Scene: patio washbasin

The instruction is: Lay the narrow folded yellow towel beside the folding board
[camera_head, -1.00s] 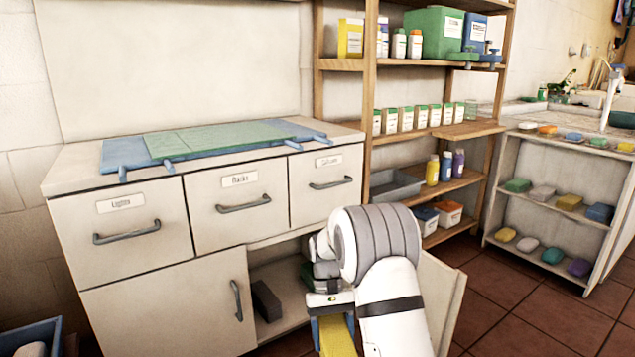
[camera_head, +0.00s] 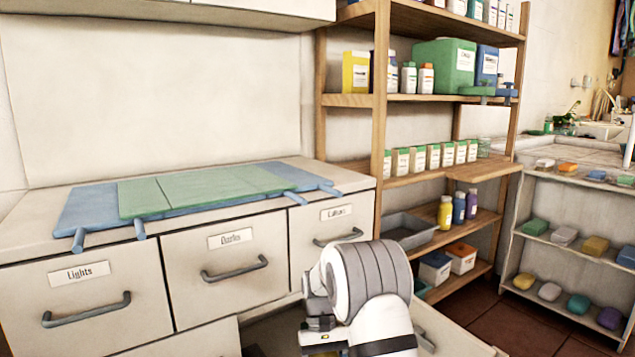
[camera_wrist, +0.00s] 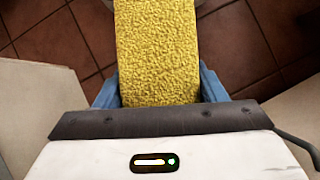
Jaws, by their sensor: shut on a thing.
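The narrow yellow towel (camera_wrist: 157,50) fills the middle of the wrist view and hangs out ahead of my gripper. My gripper (camera_wrist: 157,95) is shut on it, with a blue finger showing at each side.
A bare strip of cabinet top (camera_head: 335,176) lies right of the board. Below are drawers labelled Lights (camera_head: 85,300) and Darks (camera_head: 230,255), with protruding handles. A wooden shelf unit (camera_head: 381,110) with bottles and boxes stands to the right, and a soap rack (camera_head: 570,245) farther right.

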